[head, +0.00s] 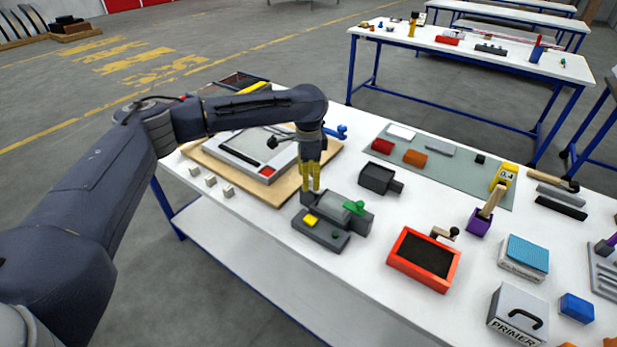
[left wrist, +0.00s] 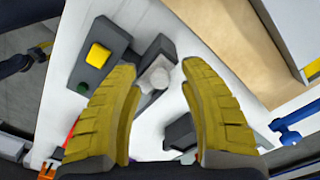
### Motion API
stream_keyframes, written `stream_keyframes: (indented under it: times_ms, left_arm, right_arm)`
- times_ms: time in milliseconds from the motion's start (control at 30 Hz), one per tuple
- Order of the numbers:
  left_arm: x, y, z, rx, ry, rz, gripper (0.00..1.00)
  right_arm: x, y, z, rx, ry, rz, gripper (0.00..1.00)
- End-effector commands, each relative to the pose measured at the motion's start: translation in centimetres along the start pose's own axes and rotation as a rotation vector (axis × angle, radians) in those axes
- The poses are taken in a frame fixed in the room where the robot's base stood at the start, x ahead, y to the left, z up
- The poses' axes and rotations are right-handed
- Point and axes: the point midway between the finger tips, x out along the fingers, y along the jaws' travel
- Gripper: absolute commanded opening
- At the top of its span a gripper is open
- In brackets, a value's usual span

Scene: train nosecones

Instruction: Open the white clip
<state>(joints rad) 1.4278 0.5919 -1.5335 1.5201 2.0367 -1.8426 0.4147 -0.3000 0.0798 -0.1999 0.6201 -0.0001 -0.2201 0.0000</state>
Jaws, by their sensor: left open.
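My left gripper (head: 311,189) points down just over a dark grey device (head: 320,235) near the table's front edge. The device has a yellow button and a green button on top. In the left wrist view the yellow fingers (left wrist: 160,72) are apart, with nothing held between them. A pale, rounded part (left wrist: 156,76) of a grey block shows between the fingertips; whether it is the white clip I cannot tell. The fingers partly hide the block. My right gripper is not in view.
A wooden board with a framed panel (head: 244,150) lies behind the gripper. A dark grey vise-like block (head: 380,178) and an orange-rimmed tray (head: 397,262) stand to the right. Small pale blocks (head: 211,180) line the left edge. White table shows between them.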

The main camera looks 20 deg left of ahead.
Motion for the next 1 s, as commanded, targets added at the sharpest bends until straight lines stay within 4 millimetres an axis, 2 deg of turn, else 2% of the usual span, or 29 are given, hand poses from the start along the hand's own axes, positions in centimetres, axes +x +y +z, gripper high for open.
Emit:
stream_keyframes:
  times_ms: [233, 367, 800, 1000]
  left_arm:
    - [-0.2, 0.0, 0.0, 0.000, 0.000, 0.000, 0.43]
    - [-1.2, -0.1, 0.0, 0.001, 0.001, -0.002, 0.43]
    - [-8.6, -0.1, 0.0, 0.001, 0.001, -0.004, 0.43]
    - [-10.8, 0.0, 0.0, 0.000, 0.000, -0.001, 0.43]
  right_arm:
    - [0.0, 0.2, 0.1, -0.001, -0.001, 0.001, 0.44]
    - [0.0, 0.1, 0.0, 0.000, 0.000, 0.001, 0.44]
    - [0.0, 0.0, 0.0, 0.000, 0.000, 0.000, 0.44]
    - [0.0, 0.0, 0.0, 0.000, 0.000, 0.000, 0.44]
